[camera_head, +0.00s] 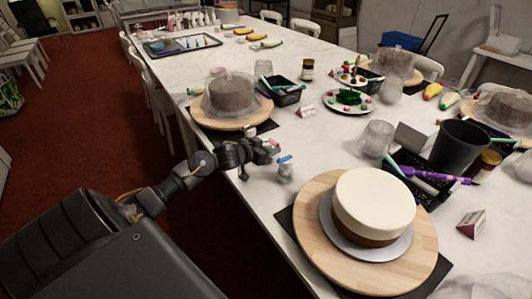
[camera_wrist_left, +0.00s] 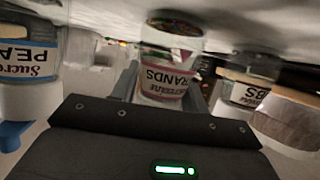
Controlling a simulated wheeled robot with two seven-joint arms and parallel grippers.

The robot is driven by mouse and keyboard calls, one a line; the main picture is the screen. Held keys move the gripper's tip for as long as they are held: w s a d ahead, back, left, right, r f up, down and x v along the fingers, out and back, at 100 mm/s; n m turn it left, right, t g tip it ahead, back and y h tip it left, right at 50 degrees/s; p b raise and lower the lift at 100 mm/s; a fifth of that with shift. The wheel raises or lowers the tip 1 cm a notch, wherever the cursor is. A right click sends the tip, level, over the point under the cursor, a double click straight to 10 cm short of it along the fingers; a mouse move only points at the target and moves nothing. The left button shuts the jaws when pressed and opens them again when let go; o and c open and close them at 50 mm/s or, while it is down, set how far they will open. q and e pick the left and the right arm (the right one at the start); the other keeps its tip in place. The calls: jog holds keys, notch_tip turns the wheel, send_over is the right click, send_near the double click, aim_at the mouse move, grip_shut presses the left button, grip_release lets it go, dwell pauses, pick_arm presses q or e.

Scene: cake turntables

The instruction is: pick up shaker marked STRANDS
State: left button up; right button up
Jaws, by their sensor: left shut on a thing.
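The STRANDS shaker (camera_wrist_left: 166,72) is a clear jar with a pink-edged white label, seen upside down in the left wrist view. My left gripper (camera_wrist_left: 166,92) is shut on it, with a finger on each side. In the head view my left gripper (camera_head: 265,148) is at the table's left edge, with a small pinkish part of the shaker (camera_head: 273,143) showing at its tip. The rest of the shaker is hidden there. I cannot tell whether it touches the table. My right gripper is not in view.
A blue-lidded shaker (camera_head: 285,168) stands close by; its blue label shows in the left wrist view (camera_wrist_left: 28,62). Another shaker, label ending "BS" (camera_wrist_left: 244,92), is on the other side. A cake on a turntable (camera_head: 374,205) is nearer; a covered cake (camera_head: 232,95) is farther back.

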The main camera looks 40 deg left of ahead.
aim_at(268, 140)
pick_arm(q)
jog(key=shift+r, duration=0.1)
